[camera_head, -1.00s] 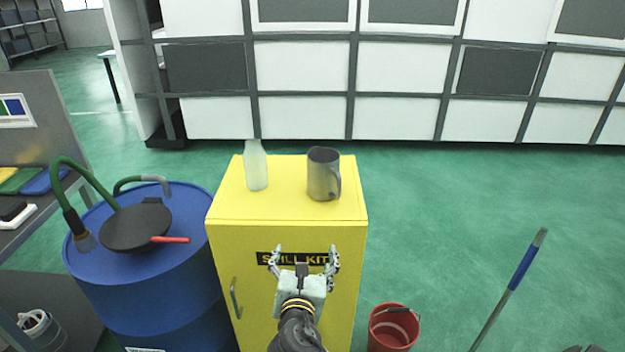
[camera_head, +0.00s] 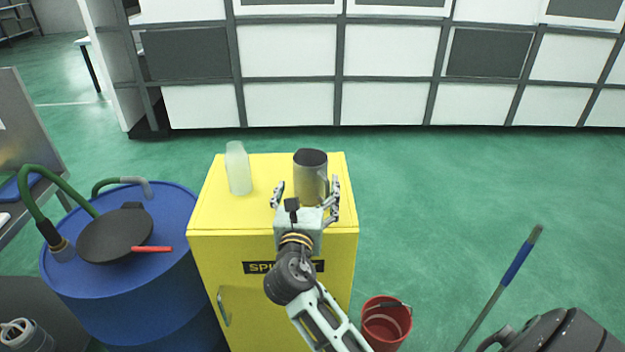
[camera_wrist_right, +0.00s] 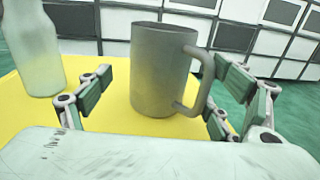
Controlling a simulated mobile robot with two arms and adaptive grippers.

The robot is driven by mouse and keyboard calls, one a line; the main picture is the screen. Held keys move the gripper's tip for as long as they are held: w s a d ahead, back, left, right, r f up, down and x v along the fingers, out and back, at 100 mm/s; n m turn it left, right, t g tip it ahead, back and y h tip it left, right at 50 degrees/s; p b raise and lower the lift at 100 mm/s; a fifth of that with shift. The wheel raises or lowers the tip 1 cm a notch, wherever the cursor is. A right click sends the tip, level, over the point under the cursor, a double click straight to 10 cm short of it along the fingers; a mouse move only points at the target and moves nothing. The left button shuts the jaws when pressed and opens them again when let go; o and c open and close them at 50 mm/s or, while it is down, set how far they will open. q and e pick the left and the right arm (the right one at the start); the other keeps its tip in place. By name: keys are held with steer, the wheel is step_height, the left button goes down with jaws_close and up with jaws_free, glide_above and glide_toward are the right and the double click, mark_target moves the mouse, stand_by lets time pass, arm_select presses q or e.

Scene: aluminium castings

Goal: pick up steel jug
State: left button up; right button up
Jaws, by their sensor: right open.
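The steel jug (camera_head: 310,172) stands upright on the yellow spill kit cabinet (camera_head: 211,222), near the right side of its top. In the right wrist view the jug (camera_wrist_right: 160,70) is straight ahead, with its handle on the right. My right gripper (camera_head: 306,192) is open at the near side of the jug, and its fingers (camera_wrist_right: 167,92) spread to the left and right of it. The fingers do not appear closed on the jug. The jug's lower part is partly hidden behind the gripper in the head view. My left gripper is not in view.
A pale bottle (camera_head: 238,169) stands left of the jug on the cabinet; it also shows in the right wrist view (camera_wrist_right: 34,50). A red bucket (camera_head: 386,325) is on the floor at right.

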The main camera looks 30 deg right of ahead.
mark_target(312, 165)
steer(key=shift+w+d, duration=0.5)
steer(key=shift+w, duration=0.05)
steer(key=x, duration=0.3)
steer(key=shift+w+d+p, duration=0.1)
steer(key=shift+w+p, duration=0.05)
steer(key=shift+p, duration=0.2)
steer(key=shift+w+d, duration=0.25)
steer(key=shift+w, duration=0.05)
steer(key=shift+s+a, duration=0.1)
steer(key=shift+c, duration=0.4)
steer(key=c, duration=1.1)
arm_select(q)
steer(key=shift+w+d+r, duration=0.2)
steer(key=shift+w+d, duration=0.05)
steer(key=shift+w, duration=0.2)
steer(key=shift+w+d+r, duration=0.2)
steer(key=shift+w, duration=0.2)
arm_select(e)
steer(key=shift+c, duration=0.7)
steer(key=shift+r, duration=0.1)
